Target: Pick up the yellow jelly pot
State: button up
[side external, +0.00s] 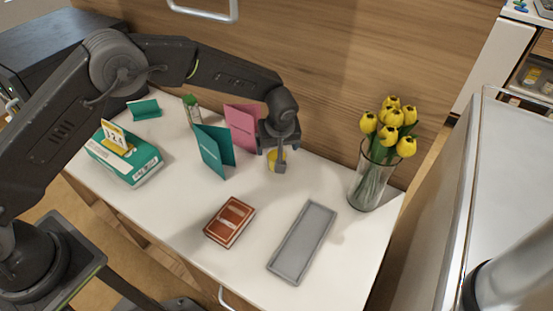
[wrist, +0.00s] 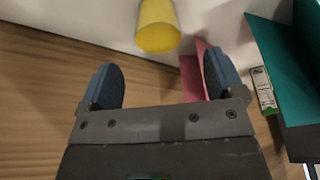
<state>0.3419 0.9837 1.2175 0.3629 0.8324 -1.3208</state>
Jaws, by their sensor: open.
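The yellow jelly pot (wrist: 158,30) is in the upper middle of the wrist view, a short cylinder with a yellow top. It stands on the white table, beyond the two blue fingertips. My gripper (wrist: 160,88) is open, with nothing between its fingers. In the side view the pot (side external: 281,155) is a yellow patch partly hidden behind my gripper (side external: 279,163), at the back of the table near the wooden panel.
The pink card (side external: 242,129) and teal card (side external: 214,150) stand just left of my gripper. A flower vase (side external: 373,178) stands right. A brown book (side external: 229,221) and grey tray (side external: 302,241) lie in front. A teal tissue box (side external: 124,160) is far left.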

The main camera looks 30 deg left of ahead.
aim_at(276, 154)
jog(key=shift+x, duration=3.35)
jog(key=shift+s+d, duration=0.1)
jog(key=shift+d, duration=0.05)
jog(key=shift+c, duration=0.5)
jog(key=c, duration=0.9)
